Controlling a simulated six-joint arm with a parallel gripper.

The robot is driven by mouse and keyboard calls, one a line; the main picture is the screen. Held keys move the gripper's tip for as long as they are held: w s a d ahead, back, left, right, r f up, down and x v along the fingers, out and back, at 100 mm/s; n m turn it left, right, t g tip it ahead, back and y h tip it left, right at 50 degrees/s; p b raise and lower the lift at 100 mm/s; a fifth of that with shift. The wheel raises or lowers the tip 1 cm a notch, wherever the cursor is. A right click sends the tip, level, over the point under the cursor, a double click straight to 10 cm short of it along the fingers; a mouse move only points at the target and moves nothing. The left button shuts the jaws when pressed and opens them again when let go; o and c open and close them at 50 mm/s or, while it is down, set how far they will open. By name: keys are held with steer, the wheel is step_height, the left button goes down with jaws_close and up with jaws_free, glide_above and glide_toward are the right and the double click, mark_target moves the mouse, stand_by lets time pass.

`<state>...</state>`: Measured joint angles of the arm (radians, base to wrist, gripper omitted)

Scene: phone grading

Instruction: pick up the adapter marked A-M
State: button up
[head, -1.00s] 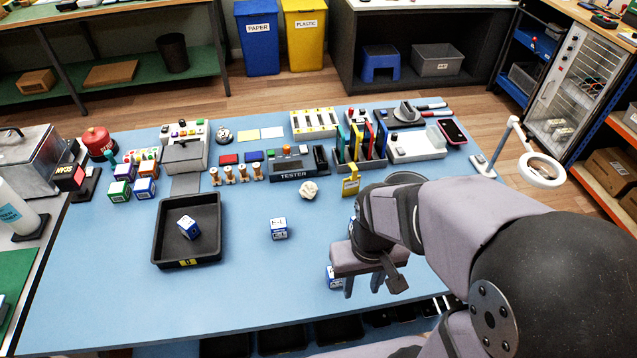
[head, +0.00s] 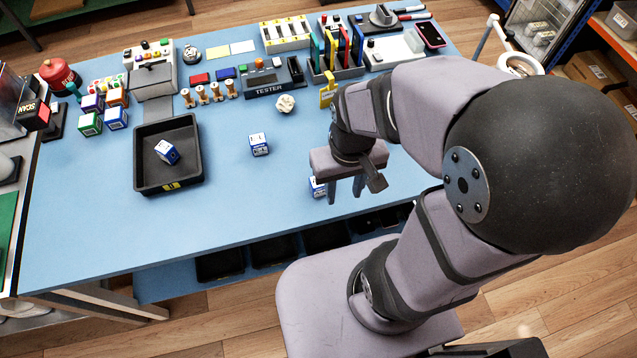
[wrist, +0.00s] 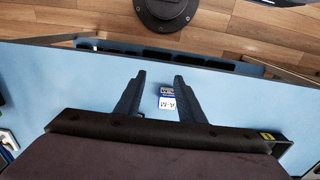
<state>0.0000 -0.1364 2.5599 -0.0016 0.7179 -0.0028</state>
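The adapter marked A-M is a small blue-and-white cube (wrist: 167,101). In the wrist view it lies on the blue table, seen between my two fingers, nearer the right one, with its A-M label showing. In the head view a blue-and-white cube (head: 317,187) shows partly behind my gripper (head: 344,190), close to the table's front edge. My gripper also shows in the wrist view (wrist: 158,80), open with nothing between the fingertips. It is above the table; I cannot tell the exact height over the cube.
Another blue-and-white cube (head: 259,144) stands mid-table. A black tray (head: 140,165) holds one more such cube (head: 167,152). A tester (head: 270,86), pegs and a crumpled white ball (head: 285,103) lie farther back. A yellow tag (head: 327,93) stands behind my arm. The front left of the table is clear.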

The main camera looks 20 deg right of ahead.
steer(key=o, duration=0.4)
